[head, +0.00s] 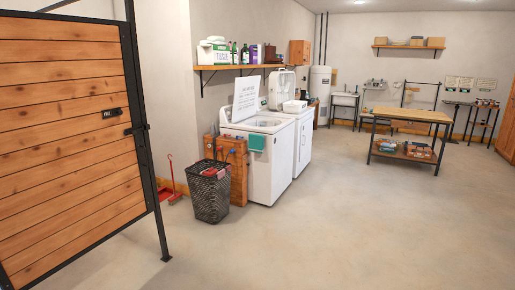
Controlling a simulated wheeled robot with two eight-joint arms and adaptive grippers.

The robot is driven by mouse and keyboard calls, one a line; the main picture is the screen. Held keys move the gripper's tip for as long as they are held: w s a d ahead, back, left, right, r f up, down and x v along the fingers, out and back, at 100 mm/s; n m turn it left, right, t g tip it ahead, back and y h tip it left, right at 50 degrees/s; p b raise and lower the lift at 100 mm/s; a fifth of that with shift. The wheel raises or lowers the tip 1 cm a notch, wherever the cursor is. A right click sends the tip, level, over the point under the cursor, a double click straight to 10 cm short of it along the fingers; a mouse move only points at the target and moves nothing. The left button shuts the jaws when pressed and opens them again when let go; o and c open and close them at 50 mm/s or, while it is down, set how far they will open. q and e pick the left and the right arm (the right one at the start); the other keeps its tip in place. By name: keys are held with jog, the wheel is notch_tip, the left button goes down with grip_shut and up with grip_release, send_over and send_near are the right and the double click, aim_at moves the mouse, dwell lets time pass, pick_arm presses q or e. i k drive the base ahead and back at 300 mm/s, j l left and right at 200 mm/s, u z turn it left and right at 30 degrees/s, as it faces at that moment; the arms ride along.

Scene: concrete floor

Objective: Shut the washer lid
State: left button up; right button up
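The white washer (268,175) stands against the left wall, a few steps ahead of me. Its top opening (262,122) shows, and a white lid panel (246,97) with printed lines stands upright at its back left. A second white machine (303,140) stands right behind it, with a raised white panel with a rounded inset (281,90) near it; I cannot tell which machine this panel belongs to. A teal cloth (256,142) hangs on the washer's front. Neither of my grippers is in view.
A dark wicker basket (209,195) and a wooden cabinet (238,172) stand just left of the washer. A wooden gate (70,140) fills the near left. A wooden worktable (411,116) stands back right. A shelf (240,67) hangs above the washer. The floor ahead and right is clear.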

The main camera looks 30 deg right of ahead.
aim_at(246, 89)
jog(key=i+l+z, duration=0.3)
jog(key=i, duration=0.3)
jog(key=i+l+z, duration=0.3)
jog(key=i, duration=0.3)
jog(key=i+z, duration=0.35)
jog(key=i, duration=0.25)
jog(key=i+l, duration=0.1)
jog(key=i, duration=2.45)
jog(key=j+u, duration=0.05)
jog(key=j, duration=0.05)
